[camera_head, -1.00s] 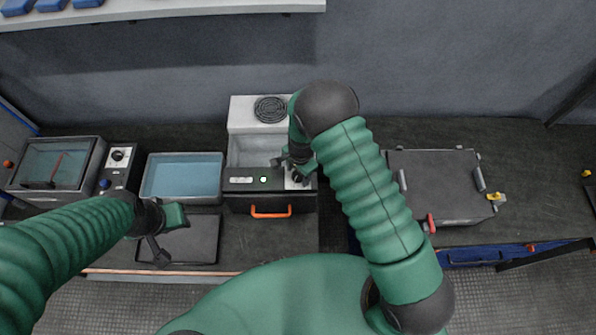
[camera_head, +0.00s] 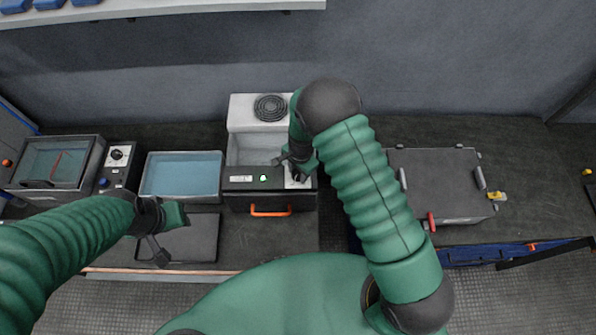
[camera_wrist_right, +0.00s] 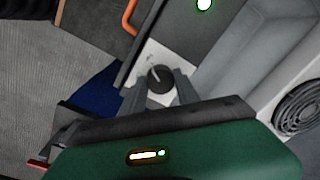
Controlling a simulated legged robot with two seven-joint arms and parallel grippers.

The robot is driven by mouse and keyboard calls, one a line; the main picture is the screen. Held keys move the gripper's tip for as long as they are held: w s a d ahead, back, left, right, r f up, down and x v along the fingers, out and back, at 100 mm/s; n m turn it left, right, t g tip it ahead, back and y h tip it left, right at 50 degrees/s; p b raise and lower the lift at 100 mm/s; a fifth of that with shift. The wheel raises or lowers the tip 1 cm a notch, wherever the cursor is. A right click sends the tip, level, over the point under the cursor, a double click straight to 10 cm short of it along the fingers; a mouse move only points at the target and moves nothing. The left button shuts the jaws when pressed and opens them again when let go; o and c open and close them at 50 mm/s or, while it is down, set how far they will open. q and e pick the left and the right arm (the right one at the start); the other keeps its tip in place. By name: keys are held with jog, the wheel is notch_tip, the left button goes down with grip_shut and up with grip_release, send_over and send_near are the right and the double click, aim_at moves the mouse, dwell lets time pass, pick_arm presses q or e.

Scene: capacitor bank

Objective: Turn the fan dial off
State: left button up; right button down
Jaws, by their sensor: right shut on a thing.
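The fan dial (camera_wrist_right: 159,79) is a round black knob with a pale pointer line, on a light plate at the end of the black control panel (camera_head: 240,180). In the right wrist view, my right gripper (camera_wrist_right: 160,88) has its two grey fingers closed around the dial's sides. In the head view, my right gripper (camera_head: 294,170) is over the panel's right end, and my arm and hand partly hide the dial. My left gripper (camera_head: 165,245) hangs over a dark tray at the left, away from the dial; its jaw gap is unclear.
The panel has a lit green light (camera_head: 263,179) and an orange handle (camera_head: 270,211) on its front. Behind it stands a white unit with a round vent (camera_head: 270,107). A blue-lined tray (camera_head: 182,176) and a knobbed box (camera_head: 120,157) stand left. A grey lidded box (camera_head: 436,180) is right.

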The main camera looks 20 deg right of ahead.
jog(key=n+b, duration=0.1)
jog(key=n, duration=0.2)
jog(key=n+b, duration=0.1)
jog(key=n, duration=0.1)
jog(key=shift+w+b, duration=0.25)
jog(key=shift+b, duration=0.1)
jog(key=n+b, duration=0.1)
jog(key=n, duration=0.2)
jog(key=shift+r+n, duration=0.1)
jog(key=shift+n, duration=0.3)
jog(key=shift+n+b, duration=0.4)
jog(key=shift+n, duration=0.7)
jog(key=shift+w+r, duration=0.1)
jog(key=c, duration=1.1)
grip_release()
jog(key=shift+o, duration=1)
jog(key=shift+g, duration=0.3)
notch_tip(320, 180, up, 16)
jog(key=d+b, duration=0.1)
jog(key=b, duration=0.2)
jog(key=shift+r, duration=0.25)
jog(key=shift+s+d, duration=0.1)
jog(key=shift+s, duration=0.15)
